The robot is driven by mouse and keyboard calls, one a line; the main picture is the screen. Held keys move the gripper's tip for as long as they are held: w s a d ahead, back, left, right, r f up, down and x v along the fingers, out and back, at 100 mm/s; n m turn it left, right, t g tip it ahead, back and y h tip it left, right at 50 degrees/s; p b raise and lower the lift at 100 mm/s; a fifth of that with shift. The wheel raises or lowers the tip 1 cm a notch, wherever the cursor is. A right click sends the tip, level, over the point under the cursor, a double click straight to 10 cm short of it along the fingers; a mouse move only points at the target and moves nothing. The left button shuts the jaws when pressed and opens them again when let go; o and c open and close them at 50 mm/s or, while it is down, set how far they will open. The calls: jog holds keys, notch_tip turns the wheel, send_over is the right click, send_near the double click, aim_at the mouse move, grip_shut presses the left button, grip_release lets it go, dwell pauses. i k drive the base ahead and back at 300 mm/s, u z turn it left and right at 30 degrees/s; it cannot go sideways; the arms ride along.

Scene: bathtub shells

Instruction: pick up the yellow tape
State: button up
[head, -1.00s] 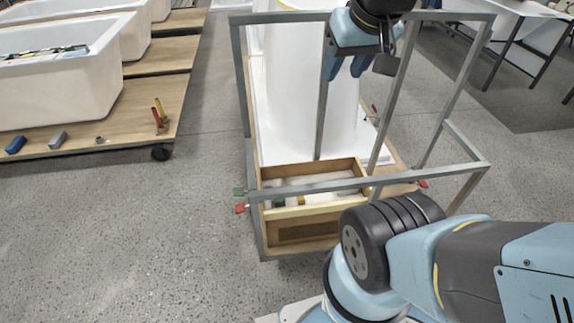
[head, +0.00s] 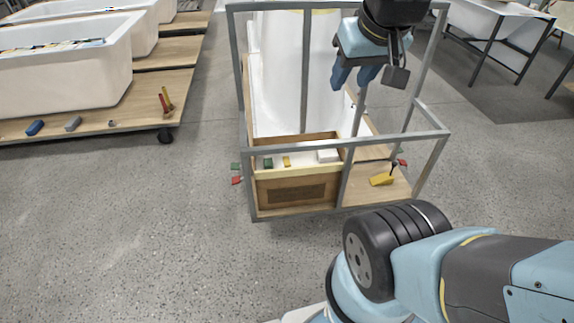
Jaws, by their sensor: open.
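A small yellow block-like item (head: 287,161) sits in the wooden box at the front of the metal-framed cart, between a green item and a white one. A larger yellow object (head: 382,180) lies on the cart's wooden base to the right of the box, with a dark part sticking up. I cannot tell which of the two is the yellow tape. My gripper (head: 355,80) is open and empty, pointing down. In the picture it is above and behind both yellow items, in front of the white tub shell, apart from them.
The grey metal frame (head: 300,149) has bars around the box (head: 296,190). A green item (head: 268,163) and a white block (head: 327,156) are in the box. Bathtubs (head: 70,75) on wooden pallets stand at left. The floor in front is clear.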

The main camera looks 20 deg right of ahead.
aim_at(286, 159)
jog(key=u, duration=0.4)
jog(key=i, duration=0.85)
jog(key=z, duration=0.1)
